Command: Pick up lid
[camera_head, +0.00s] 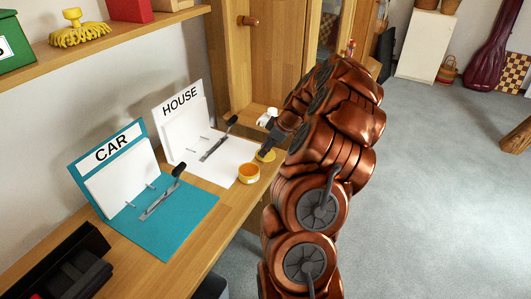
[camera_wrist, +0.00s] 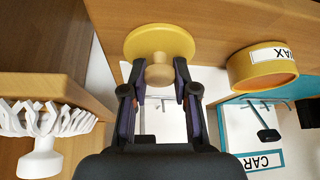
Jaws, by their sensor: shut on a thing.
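The lid is a round yellow disc (camera_wrist: 160,42) with a pale wooden knob, at the top middle of the wrist view. It also shows in the head view (camera_head: 266,155), partly hidden by my arm. My gripper (camera_wrist: 160,75) is shut on the lid's knob, one finger on each side. In the head view my gripper (camera_head: 270,143) is dark and points down beside the house binder. The lid is apart from the yellow jar (camera_wrist: 262,68), which is labelled "WAX". The jar also stands on the wooden desk in the head view (camera_head: 248,174). I cannot tell the lid's exact height above the desk.
A teal "CAR" binder (camera_head: 170,225) and a white "HOUSE" binder (camera_head: 225,163) lie open on the desk (camera_head: 200,262). A white brush-like thing (camera_wrist: 40,140) is close to my gripper's left in the wrist view. A wooden cabinet (camera_head: 235,65) stands behind. Floor is open at right.

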